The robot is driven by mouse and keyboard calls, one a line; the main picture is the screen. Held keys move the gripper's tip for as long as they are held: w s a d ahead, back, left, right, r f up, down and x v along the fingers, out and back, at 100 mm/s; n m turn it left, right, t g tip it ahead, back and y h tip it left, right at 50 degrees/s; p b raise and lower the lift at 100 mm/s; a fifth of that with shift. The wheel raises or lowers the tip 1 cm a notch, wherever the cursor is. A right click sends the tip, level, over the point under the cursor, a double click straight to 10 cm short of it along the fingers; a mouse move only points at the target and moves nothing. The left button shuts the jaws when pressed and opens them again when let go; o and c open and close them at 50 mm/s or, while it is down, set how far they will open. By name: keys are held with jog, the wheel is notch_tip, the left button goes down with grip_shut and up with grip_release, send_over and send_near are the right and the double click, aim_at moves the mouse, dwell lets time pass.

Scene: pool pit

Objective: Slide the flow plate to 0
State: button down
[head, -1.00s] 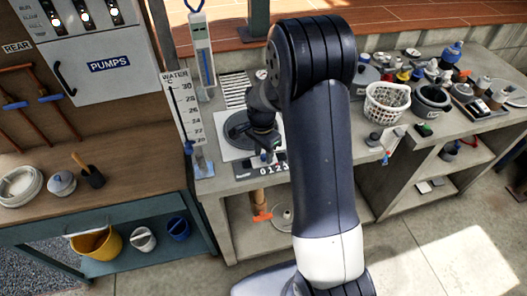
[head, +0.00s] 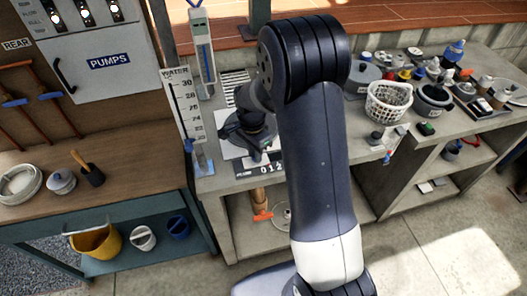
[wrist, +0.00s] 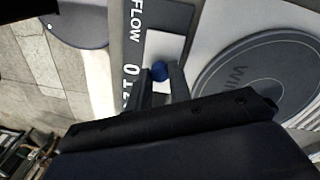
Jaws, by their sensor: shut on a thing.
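The flow plate (wrist: 163,45) is a small white slider with a round blue knob (wrist: 160,71), on a dark scale strip (wrist: 134,48) marked FLOW and numerals. In the wrist view the knob is beside the numeral 0. My gripper (wrist: 162,84) is shut on the knob, one finger on each side. In the head view the scale strip (head: 245,173) shows 0, 1 and 2 at the bench's front edge. My gripper (head: 264,151) is above it there, its fingertips hard to make out.
A round grey skimmer lid (wrist: 248,75) lies close to the strip. An upright water thermometer board (head: 184,105) stands left of my arm. A white basket (head: 388,102) and many small items crowd the bench on the right.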

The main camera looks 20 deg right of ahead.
aim_at(246, 161)
jog(key=shift+a, duration=1.2)
jog(key=c, duration=1.3)
grip_release()
jog(key=shift+a, duration=0.15)
jog(key=shift+r, duration=0.1)
notch_tip(246, 161, up, 11)
jog(key=b, duration=0.1)
jog(key=shift+w, duration=0.2)
jog(key=shift+f, duration=0.35)
